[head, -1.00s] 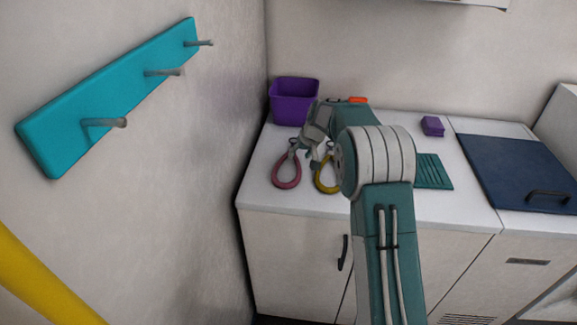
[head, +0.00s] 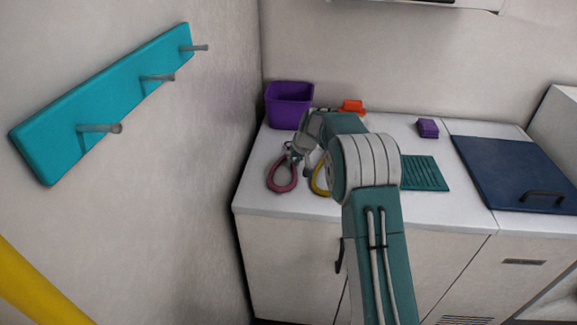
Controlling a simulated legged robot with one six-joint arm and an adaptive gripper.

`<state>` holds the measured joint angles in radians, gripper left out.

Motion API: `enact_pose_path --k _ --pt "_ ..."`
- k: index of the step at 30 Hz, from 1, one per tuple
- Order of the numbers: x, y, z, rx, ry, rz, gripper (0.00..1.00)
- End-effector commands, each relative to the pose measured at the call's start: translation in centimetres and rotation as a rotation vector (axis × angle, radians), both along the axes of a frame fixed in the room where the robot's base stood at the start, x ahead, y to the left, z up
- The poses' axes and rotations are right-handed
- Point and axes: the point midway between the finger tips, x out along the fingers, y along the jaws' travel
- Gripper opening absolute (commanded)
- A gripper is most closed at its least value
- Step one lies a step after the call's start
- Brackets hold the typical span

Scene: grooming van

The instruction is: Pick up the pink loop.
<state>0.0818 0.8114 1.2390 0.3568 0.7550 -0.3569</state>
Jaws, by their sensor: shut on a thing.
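The pink loop (head: 282,187) is near the left end of the white counter, its rounded end toward the counter's front edge. My gripper (head: 291,153) is at the loop's narrow upper end and is shut on it. The fingers are small in this view and partly cover that end. I cannot tell whether the loop rests on the counter or is slightly raised. A yellow loop (head: 318,182) lies just right of the pink one, partly hidden by my arm.
A purple bin (head: 289,105) stands behind my gripper. An orange item (head: 352,106), a purple block (head: 428,127), a teal ridged mat (head: 425,173) and a dark blue lid (head: 515,172) are on the counter (head: 468,208). A turquoise rack (head: 105,105) with three pegs is on the left wall.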

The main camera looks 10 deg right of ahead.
Motion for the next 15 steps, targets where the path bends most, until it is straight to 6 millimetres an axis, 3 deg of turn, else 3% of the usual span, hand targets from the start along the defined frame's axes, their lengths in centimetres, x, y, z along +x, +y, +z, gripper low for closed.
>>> enact_pose_path --k 5,10,15 --pt "0.0 0.0 0.9 -0.001 0.002 0.001 0.0" --pt "-0.1 0.0 3.4 0.0 0.001 0.0 0.0" --pt "-2.8 -1.0 6.6 0.0 -0.001 -0.002 0.0"
